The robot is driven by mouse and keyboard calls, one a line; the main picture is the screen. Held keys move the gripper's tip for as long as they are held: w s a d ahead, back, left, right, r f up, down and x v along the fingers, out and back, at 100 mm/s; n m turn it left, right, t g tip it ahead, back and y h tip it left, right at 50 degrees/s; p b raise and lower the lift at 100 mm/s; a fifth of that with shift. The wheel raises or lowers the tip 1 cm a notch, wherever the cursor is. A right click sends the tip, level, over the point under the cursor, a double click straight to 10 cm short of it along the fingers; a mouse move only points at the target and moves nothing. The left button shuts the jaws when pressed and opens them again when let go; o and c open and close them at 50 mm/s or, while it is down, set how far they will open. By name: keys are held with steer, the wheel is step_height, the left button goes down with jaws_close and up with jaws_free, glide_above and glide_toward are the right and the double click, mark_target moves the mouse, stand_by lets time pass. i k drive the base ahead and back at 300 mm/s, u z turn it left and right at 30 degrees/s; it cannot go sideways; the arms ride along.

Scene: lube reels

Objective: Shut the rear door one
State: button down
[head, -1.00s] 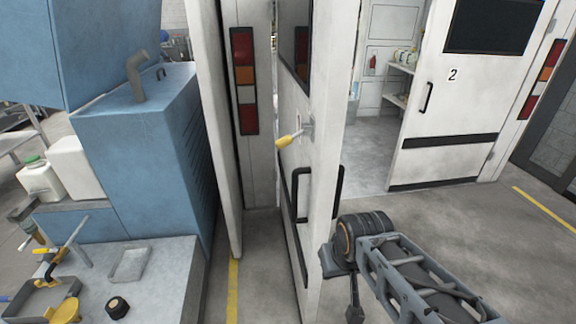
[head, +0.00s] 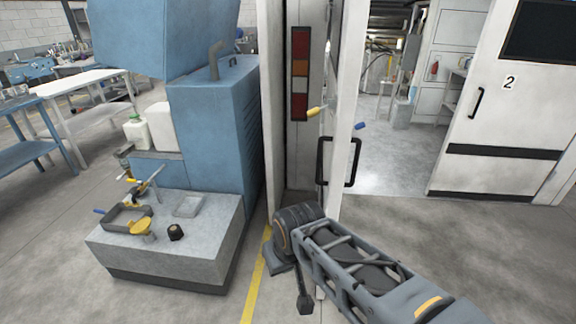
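The rear door one (head: 346,90) is a white panel standing open, seen nearly edge-on in the middle of the head view. It has a black pull handle (head: 353,162) low down and a yellow-tipped lever (head: 317,111). A blue-tipped lever (head: 360,126) shows on its right side. My arm reaches in from the lower right. Its wrist end, with my gripper (head: 290,276), is in front of the door's lower part. Whether it touches the door cannot be told. The fingers are dark and unclear, and I see nothing held.
A second white door (head: 510,110) marked 2 stands at the right, with an open doorway beside it. A blue machine (head: 210,130) on a grey base (head: 180,255) stands close on the left. Grey floor with a yellow line (head: 254,285) lies between. Workbenches (head: 85,95) are at far left.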

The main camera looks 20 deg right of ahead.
mark_target(349, 20)
steer(key=u, duration=0.35)
steer(key=i, duration=1.25)
steer(key=z, duration=0.2)
